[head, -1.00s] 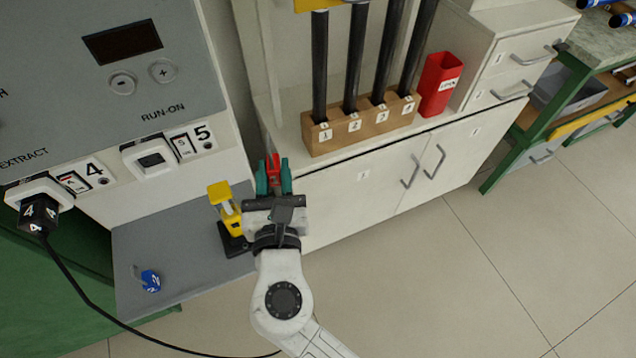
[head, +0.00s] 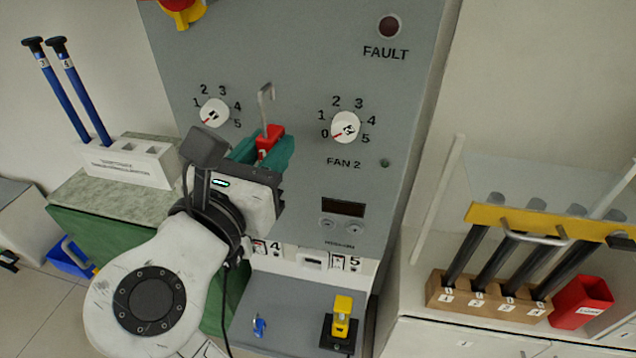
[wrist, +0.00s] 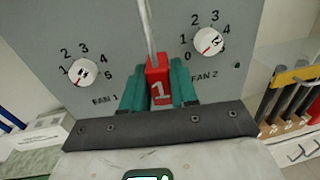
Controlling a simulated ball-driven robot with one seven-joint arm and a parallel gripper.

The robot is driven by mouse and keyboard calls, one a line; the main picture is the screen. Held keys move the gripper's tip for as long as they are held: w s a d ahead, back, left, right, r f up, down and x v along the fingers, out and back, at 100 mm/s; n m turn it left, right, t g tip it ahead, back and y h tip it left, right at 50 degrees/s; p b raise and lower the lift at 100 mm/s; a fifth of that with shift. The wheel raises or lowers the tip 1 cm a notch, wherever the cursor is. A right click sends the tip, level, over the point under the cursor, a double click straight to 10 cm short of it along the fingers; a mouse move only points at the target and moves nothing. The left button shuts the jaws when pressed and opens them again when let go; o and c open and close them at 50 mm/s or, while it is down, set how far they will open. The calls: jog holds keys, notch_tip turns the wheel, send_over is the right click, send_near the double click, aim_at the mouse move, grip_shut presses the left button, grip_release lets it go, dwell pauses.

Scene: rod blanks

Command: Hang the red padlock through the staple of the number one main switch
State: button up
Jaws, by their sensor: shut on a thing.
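The red padlock (head: 268,140) is held between the teal fingers of my gripper (head: 262,148), which is shut on its body. Its metal shackle (head: 266,97) points upward, in front of the grey panel between two dials. In the wrist view the padlock (wrist: 159,82) shows a white 1 on its body, between the teal fingers of my gripper (wrist: 159,88). A red and yellow switch (head: 182,10) is cut off at the top of the head view; I see no staple there, and its number does not show.
The grey panel (head: 290,60) carries the FAN 1 dial (wrist: 83,72) and the FAN 2 dial (head: 345,127). Below is a grey shelf (head: 290,310) with a blue tag-like item (head: 259,327) and a yellow device (head: 342,315). Black rods stand in a wooden block (head: 480,303) at right.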

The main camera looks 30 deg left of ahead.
jog(key=s+a+r+y+p, duration=0.1)
jog(key=s+a+r+p, duration=0.1)
jog(key=r, duration=0.4)
jog(key=s+a+r+n+y+p, duration=0.1)
jog(key=s+a+r+p, duration=0.1)
jog(key=r, duration=0.4)
jog(key=shift+s+a+r+n+g+y+p, duration=0.3)
jog(key=shift+a+p, duration=0.3)
jog(key=shift+p, duration=0.15)
jog(key=shift+r+p, duration=0.1)
jog(key=shift+p, duration=0.35)
jog(key=shift+w, duration=0.15)
jog(key=shift+p+x, duration=0.95)
jog(key=shift+x, duration=3)
jog(key=shift+f+b, duration=0.3)
jog(key=shift+f, duration=0.75)
jog(key=o, duration=1.1)
jog(key=shift+f, duration=0.1)
